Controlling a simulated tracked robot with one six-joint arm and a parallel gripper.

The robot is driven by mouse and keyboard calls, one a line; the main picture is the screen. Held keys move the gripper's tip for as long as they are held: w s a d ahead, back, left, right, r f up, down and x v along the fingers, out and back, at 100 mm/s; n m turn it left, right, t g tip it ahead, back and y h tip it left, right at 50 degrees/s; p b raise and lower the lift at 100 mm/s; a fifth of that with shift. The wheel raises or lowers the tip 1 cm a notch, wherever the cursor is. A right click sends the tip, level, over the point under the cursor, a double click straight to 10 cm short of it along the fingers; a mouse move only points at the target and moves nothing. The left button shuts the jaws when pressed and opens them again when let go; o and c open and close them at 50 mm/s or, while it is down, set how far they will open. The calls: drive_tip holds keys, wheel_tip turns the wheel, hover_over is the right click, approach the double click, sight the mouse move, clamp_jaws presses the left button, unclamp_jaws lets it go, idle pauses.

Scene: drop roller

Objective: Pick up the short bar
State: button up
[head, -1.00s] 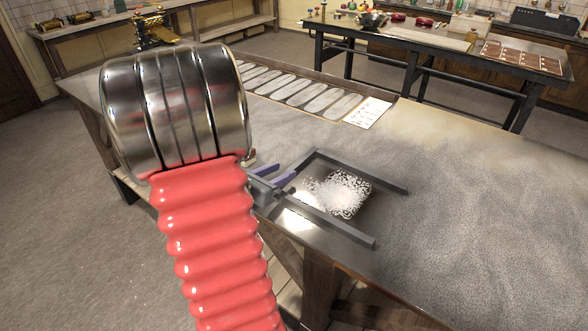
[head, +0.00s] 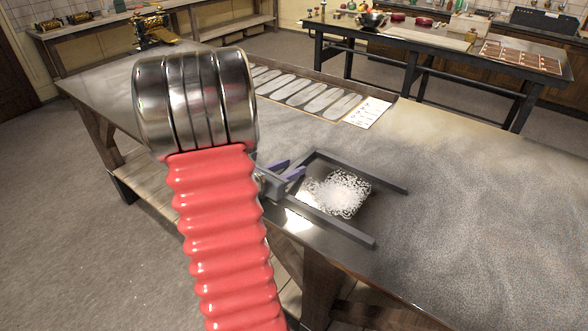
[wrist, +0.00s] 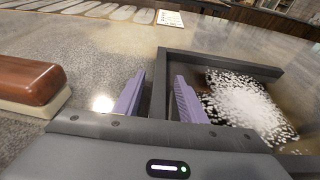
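The short bar (head: 308,160) is dark grey and forms the left side of a three-sided frame on the table; it also shows in the wrist view (wrist: 159,85). My gripper (head: 296,166) is open, with purple fingers at that bar. In the wrist view my gripper (wrist: 160,85) has one finger on each side of the bar as pictured, with visible gaps. I cannot tell how far down the fingers reach. The bar's near end is hidden behind my gripper body.
Two longer grey bars, a far one (head: 365,174) and a near one (head: 335,223), flank a patch of white grains (head: 342,192). A red-brown block on a cream base (wrist: 32,82) lies left of my gripper. The table's right side is clear.

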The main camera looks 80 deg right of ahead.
drive_tip(key=shift+c, duration=0.4)
clamp_jaws()
drive_tip(key=shift+r, duration=0.1)
idle(0.8)
